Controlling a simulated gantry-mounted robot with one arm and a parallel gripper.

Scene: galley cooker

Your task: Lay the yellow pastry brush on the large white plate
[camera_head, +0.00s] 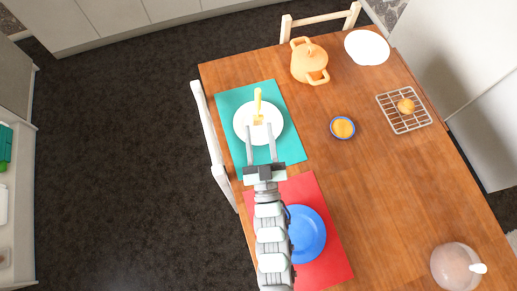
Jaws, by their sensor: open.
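The yellow pastry brush (258,106) lies on a round white plate (242,121) on the teal placemat. Its wider end is near the plate's middle, and its handle reaches past the far rim. My gripper (259,127) is open, with its two fingers over the near part of this plate, one on each side of the line of the brush. Nothing shows between the fingers, and the brush's wide end is just by their tips. I cannot tell their height above the plate. A second white plate (367,47) stands at the table's far right corner.
An orange pot (309,62) with handles stands behind the teal placemat (285,103). A blue-rimmed bowl (343,128) and a wire rack (412,122) with an orange item are to the right. A blue plate (307,234) sits on a red placemat (336,268). A glass bowl (455,266) is near right.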

